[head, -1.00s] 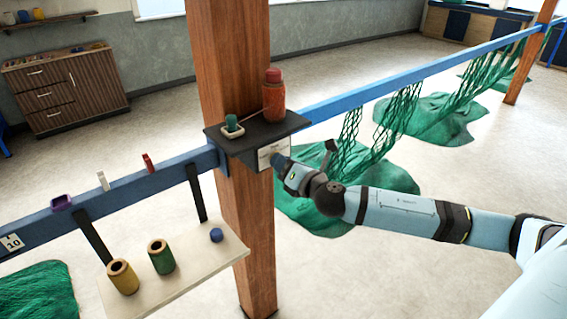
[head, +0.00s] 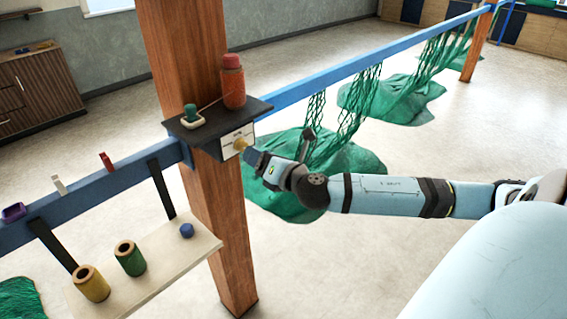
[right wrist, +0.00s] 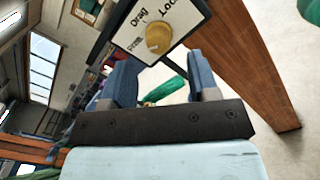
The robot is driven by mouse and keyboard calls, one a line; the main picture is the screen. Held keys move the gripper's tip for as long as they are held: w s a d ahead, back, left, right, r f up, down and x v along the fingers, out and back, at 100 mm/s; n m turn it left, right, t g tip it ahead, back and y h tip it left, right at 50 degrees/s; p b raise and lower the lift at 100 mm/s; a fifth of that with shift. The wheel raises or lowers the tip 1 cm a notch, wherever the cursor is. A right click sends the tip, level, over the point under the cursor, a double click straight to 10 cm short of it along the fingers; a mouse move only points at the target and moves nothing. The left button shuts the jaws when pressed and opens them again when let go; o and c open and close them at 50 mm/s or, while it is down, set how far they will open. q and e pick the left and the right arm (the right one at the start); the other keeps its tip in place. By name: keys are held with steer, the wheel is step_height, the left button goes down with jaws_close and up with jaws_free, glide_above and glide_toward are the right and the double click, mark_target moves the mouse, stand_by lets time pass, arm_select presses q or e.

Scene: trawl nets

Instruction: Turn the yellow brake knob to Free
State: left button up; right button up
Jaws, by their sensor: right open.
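The yellow brake knob (head: 240,144) sits on a white label plate (head: 230,141) at the front of a dark shelf on the wooden post. I cannot tell which word the knob points to. My right gripper (head: 248,154) is open right in front of the knob. In the wrist view its two blue fingers (right wrist: 160,68) stand either side of the line to the knob, apparently short of it. My left gripper is out of view.
The dark shelf (head: 190,133) carries a red-orange bottle (head: 233,85) and a small green item (head: 191,115). A blue rail (head: 370,62) runs past the post (head: 185,45), with green nets (head: 330,160) hanging behind my arm. A pale board (head: 150,265) holds spools at lower left.

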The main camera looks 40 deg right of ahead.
steer(key=s+b, duration=0.2)
steer(key=s, duration=0.7)
steer(key=shift+s+d+f+b, duration=0.15)
steer(key=shift+s+d+b, duration=0.2)
steer(key=shift+d, duration=0.05)
steer(key=s+a+f+m+g, duration=0.25)
steer(key=f+m, duration=0.45)
steer(key=f, duration=0.4)
steer(key=s+a+f+m+g, duration=0.25)
steer(key=f+m, duration=0.45)
steer(key=f, duration=0.4)
steer(key=s+a+f+m+g+y, duration=0.1)
steer(key=s+a+f+m+g, duration=0.1)
steer(key=s+a+f+m, duration=0.6)
steer(key=a+f+m, duration=0.4)
steer(key=a, duration=0.1)
steer(key=shift+f+y, duration=0.2)
steer(key=shift+y, duration=0.1)
